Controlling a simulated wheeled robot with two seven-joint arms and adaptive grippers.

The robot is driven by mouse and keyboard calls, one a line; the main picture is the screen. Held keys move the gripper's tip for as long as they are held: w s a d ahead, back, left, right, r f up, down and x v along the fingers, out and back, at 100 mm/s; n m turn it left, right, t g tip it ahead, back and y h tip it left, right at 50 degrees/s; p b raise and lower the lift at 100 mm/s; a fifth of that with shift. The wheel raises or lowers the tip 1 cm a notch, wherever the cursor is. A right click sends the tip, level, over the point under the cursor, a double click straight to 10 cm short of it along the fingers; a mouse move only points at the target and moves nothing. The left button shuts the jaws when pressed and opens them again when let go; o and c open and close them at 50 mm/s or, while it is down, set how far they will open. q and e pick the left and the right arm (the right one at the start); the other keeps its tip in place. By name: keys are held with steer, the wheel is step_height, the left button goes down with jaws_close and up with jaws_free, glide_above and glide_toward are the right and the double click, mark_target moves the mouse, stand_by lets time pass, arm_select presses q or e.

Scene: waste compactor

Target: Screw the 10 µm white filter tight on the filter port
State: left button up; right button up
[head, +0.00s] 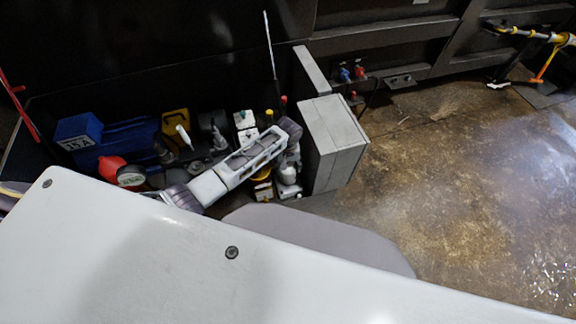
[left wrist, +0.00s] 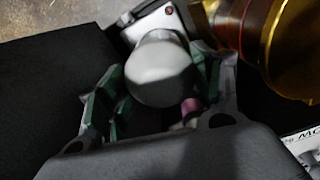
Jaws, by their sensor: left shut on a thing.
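My left gripper (head: 288,160) reaches down beside the grey box, with its arm coming in from the left. In the left wrist view the gripper (left wrist: 158,88) is shut on a rounded whitish filter (left wrist: 160,72), with green-lined fingers on both sides of it. The filter also shows small in the head view (head: 287,173). A pale block with a red mark (left wrist: 150,24) lies just beyond the filter. I cannot tell whether it carries the filter port, or whether the filter touches it. The 10 µm label is not readable. My right gripper is out of view.
A shiny amber cylinder (left wrist: 285,45) stands close beside the gripper. The grey box (head: 335,142) stands right of it. A blue unit (head: 80,130), a red round part (head: 109,168) and a yellow part (head: 175,122) crowd the left. Bare floor (head: 450,180) is open at right.

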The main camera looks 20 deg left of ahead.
arm_select(q)
steer(key=shift+p, duration=0.5)
stand_by(0.4)
steer(key=shift+f, duration=0.15)
stand_by(0.7)
steer(key=o, duration=0.5)
steer(key=shift+c, duration=0.2)
steer(key=c, duration=0.5)
steer(key=shift+m, duration=0.3)
steer(key=shift+w+m+p, duration=0.1)
steer(key=shift+m+p, duration=1)
steer(key=shift+m, duration=1.2)
